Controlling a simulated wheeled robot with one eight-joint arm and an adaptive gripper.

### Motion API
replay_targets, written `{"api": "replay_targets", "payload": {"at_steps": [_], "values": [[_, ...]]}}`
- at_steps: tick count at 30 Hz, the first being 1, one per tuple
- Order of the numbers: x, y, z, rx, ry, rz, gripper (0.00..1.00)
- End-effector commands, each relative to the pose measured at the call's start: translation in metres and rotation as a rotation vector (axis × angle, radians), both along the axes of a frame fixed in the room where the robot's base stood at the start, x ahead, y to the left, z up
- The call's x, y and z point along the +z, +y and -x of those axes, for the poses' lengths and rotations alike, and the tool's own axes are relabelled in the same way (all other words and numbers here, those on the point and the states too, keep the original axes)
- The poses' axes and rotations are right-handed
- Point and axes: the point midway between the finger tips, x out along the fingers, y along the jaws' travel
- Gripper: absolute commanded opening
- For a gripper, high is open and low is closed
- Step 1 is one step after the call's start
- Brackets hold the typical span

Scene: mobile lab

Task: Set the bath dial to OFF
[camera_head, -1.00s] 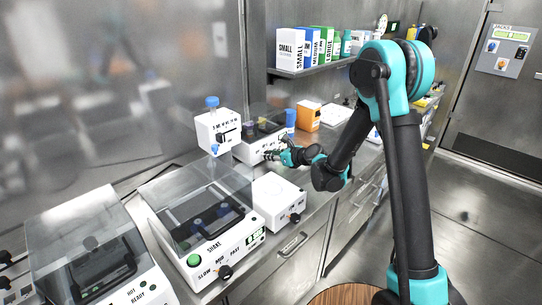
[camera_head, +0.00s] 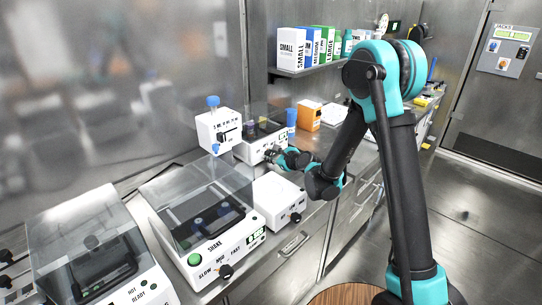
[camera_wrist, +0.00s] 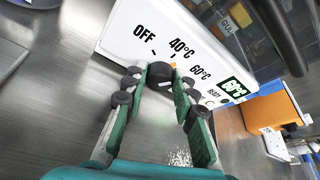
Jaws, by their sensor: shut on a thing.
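The bath (camera_head: 250,152) is a white box with a clear lid at the back of the bench. Its front panel (camera_wrist: 140,25) fills the top of the wrist view, with OFF, 40°C and 60°C labels and a green display (camera_wrist: 234,88) that appears to read 60°C. The black bath dial (camera_wrist: 160,72) sits below the labels, with an orange mark at its upper right, roughly toward 40°C. My gripper (camera_wrist: 163,80) is shut on the dial, one finger on each side. In the head view my gripper (camera_head: 273,156) is at the bath's front and small.
A shaker (camera_head: 205,215) with a clear lid and a white box (camera_head: 278,196) stand nearer on the bench. An orange box (camera_head: 308,116) and a blue-capped bottle (camera_head: 291,120) stand beyond the bath. A shelf (camera_head: 310,68) with boxes hangs above.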

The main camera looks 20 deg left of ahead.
Motion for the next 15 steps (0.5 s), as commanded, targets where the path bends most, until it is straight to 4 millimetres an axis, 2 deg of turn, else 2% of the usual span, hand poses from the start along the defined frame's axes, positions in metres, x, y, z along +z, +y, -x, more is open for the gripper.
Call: {"api": "replay_targets", "payload": {"at_steps": [6, 7, 12, 15], "values": [[-0.0003, -0.0004, 0.0004, 0.000, 0.001, 0.001, 0.00], [-0.0003, -0.0004, 0.0004, 0.000, 0.001, 0.001, 0.28], [-0.0003, -0.0002, 0.0004, 0.000, 0.001, 0.000, 0.48], [-0.0002, -0.0002, 0.0002, 0.000, 0.001, 0.000, 0.48]]}}
